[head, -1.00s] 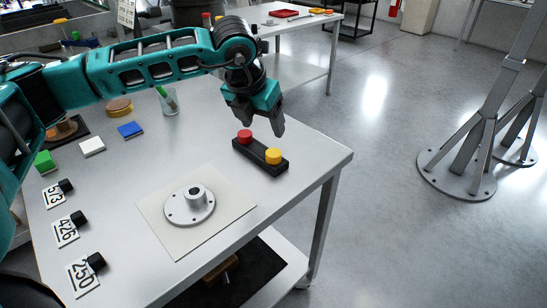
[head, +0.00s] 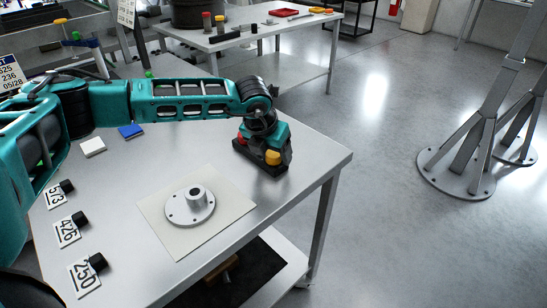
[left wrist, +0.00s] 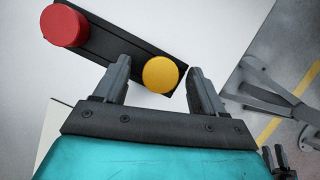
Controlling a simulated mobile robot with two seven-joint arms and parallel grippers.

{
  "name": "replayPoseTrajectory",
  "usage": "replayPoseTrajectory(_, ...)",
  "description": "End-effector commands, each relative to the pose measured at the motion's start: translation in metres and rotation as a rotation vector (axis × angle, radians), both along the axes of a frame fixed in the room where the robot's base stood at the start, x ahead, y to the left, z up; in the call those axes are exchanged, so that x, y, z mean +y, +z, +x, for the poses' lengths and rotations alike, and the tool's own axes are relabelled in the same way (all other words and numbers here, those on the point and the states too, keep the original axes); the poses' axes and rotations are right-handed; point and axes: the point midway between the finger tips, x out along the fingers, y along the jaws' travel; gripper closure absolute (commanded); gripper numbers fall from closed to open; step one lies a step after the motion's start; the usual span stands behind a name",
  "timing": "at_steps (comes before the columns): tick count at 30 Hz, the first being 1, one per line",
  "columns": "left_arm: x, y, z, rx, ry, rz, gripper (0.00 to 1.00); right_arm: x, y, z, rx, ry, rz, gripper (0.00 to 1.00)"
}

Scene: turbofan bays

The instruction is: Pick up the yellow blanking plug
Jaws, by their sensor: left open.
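The yellow blanking plug (head: 273,157) sits upright in the right end of a black holder (head: 262,168) near the table's right edge. In the left wrist view the yellow plug (left wrist: 160,74) shows between the two fingers of my left gripper (left wrist: 160,85), which is open and around it. In the head view my left gripper (head: 264,150) is low over the holder and partly hides it. A red plug (head: 241,139) stands at the holder's other end, partly hidden; in the left wrist view the red plug (left wrist: 64,26) is outside the fingers.
A flanged grey hub (head: 190,204) sits on a pale mat (head: 230,204) left of the holder. Number cards (head: 67,232) with black blocks lie at the table's left.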

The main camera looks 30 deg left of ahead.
Motion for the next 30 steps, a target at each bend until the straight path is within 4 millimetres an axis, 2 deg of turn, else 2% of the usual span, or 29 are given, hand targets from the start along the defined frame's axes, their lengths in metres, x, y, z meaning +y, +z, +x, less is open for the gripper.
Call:
replayPoseTrajectory(2,-0.0001,0.0002,-0.0001,0.0,0.0,0.0,0.3,-0.0001,0.0,0.0002,0.0,0.0,0.0,0.57)
replayPoseTrajectory(20,-0.0001,0.0008,-0.0002,0.0,0.0,0.0,0.87,-0.0001,0.0001,0.0002,0.0,0.001,-0.001,0.57)
replayPoseTrajectory(30,-0.0001,0.0043,0.0002,-0.001,0.001,-0.001,0.89,-0.0001,0.0,0.0,0.0,0.001,-0.001,0.57)
